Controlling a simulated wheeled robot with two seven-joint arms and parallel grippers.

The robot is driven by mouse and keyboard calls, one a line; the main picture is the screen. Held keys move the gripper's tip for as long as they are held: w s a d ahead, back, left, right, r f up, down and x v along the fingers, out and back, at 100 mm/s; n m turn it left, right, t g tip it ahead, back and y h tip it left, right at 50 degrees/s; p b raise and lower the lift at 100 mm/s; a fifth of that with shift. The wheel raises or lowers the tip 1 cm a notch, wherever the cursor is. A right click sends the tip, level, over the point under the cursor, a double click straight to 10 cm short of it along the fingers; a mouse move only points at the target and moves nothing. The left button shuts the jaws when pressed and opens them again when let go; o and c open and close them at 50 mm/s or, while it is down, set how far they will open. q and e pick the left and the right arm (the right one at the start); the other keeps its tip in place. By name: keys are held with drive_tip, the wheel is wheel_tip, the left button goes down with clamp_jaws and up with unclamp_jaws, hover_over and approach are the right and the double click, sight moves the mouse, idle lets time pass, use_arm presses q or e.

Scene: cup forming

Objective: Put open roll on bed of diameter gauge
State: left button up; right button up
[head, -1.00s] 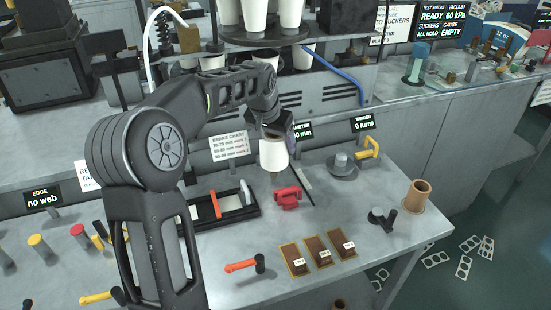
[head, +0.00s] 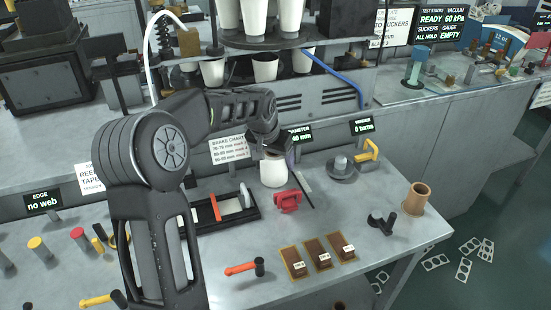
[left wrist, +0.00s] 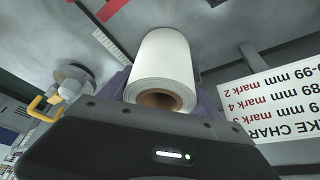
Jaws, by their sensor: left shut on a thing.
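The white open roll (head: 273,174) hangs below my left gripper (head: 272,152), which points down and is shut on its upper end. In the left wrist view the roll (left wrist: 163,68) shows its brown core facing the camera, between the dark fingers. The roll is upright, low over the bench by the diameter sign (head: 300,136). A thin dark strip with a pale scale (head: 305,188) lies just right of it; the scale also shows in the left wrist view (left wrist: 111,46). The gauge bed is not clearly seen, and contact below the roll cannot be told. My right gripper is out of view.
A red clamp-like block (head: 287,201) stands close in front of the roll. A black tray (head: 240,219) with upright pieces is to the left. The winder (head: 342,166) with a yellow crank is to the right. Three brown tiles (head: 319,254) lie in front.

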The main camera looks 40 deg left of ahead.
use_arm(q)
drive_tip(key=shift+f, duration=0.15)
drive_tip(key=o, duration=1.2)
drive_tip(key=shift+r, duration=0.25)
drive_tip(key=v, duration=1.2)
drive_tip(key=shift+f, duration=0.1)
